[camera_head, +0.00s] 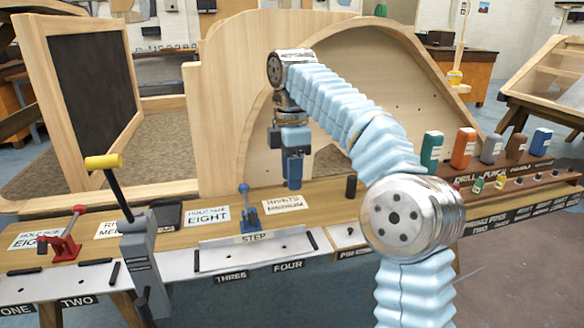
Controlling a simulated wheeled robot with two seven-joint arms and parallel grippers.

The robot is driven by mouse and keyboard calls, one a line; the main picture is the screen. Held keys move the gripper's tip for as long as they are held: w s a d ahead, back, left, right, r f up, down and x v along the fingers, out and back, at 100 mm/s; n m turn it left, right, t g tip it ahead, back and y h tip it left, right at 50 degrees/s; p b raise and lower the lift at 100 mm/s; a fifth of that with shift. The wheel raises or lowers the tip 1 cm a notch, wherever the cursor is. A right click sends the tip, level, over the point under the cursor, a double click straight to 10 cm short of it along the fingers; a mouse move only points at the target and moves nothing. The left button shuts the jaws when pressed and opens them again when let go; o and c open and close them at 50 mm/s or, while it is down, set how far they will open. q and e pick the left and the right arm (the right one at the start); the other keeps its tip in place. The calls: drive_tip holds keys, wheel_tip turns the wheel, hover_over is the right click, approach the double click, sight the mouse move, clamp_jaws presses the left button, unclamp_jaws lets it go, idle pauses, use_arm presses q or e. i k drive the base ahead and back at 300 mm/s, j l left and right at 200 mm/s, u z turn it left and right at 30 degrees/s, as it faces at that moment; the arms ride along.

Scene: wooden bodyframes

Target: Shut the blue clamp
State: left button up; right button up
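The blue clamp (250,218) stands on the front of the wooden bench, above the plate marked STEP. Its blue handle (244,189) points up. My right gripper (294,186) hangs pointing down, to the right of the blue clamp and higher in the picture, apart from it. Its fingers look close together from this side, but I cannot tell whether they are open or shut. Nothing shows held in it. My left gripper is not in view.
A red clamp (64,245) and a grey lever with a yellow grip (104,161) stand to the left. Several coloured bottles (463,147) line the right. A wooden arch panel (228,90) rises behind. The bench between blue clamp and gripper looks clear.

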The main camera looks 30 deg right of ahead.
sight(243, 189)
drive_tip(key=k, duration=1)
